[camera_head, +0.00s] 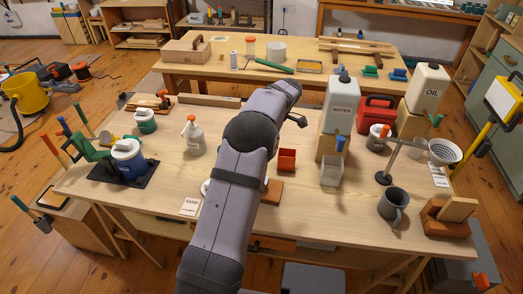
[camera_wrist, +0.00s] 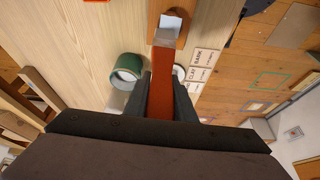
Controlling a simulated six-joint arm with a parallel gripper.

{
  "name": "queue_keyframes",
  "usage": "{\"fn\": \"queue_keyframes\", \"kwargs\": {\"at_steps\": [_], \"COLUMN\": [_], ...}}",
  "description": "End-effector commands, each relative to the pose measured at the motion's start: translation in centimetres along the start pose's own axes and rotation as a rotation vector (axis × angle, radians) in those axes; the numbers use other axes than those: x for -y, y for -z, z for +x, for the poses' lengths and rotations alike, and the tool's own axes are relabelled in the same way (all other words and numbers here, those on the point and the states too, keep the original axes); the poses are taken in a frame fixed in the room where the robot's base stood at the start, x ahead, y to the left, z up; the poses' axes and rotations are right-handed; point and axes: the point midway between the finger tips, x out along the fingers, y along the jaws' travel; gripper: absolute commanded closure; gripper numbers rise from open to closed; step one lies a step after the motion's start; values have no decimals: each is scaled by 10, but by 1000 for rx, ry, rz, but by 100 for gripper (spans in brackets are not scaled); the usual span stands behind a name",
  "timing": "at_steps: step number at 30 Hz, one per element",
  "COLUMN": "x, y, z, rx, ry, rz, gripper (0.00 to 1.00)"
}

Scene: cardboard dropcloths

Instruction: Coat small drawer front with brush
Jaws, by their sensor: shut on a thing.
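In the wrist view my gripper (camera_wrist: 162,80) is shut on the red handle of a brush (camera_wrist: 161,92). The brush's metal ferrule (camera_wrist: 165,38) points to the top of the picture. Its pale tip overlaps an orange-brown wooden piece (camera_wrist: 155,14), which looks like the small drawer front. I cannot tell if the tip touches it, or if the pale patch is bristle or coating. In the head view an orange-brown board (camera_head: 273,192) shows partly beside my arm. My gripper and the brush are hidden there.
A green can (camera_wrist: 127,70) stands left of the brush, and lettered cards (camera_wrist: 203,64) lie to its right. In the head view a red open box (camera_head: 287,160), a white water jug (camera_head: 339,105) and a grey mug (camera_head: 393,205) stand right of my arm. A spray bottle (camera_head: 195,138) stands left.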

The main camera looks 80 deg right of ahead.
Motion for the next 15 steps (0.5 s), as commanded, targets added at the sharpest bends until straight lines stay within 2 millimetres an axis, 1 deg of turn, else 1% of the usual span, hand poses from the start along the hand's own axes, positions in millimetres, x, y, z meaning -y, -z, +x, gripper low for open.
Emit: {"fn": "queue_keyframes", "kwargs": {"at_steps": [1, 3, 6, 15], "x": [0, 0, 0, -1], "y": [7, 14, 20, 21], "z": [3, 5, 7, 7], "rx": [0, 0, 0, 0], "ry": [1, 0, -2, -3], "rz": [-2, -3, -1, 0], "gripper": [100, 100, 100, 100]}}
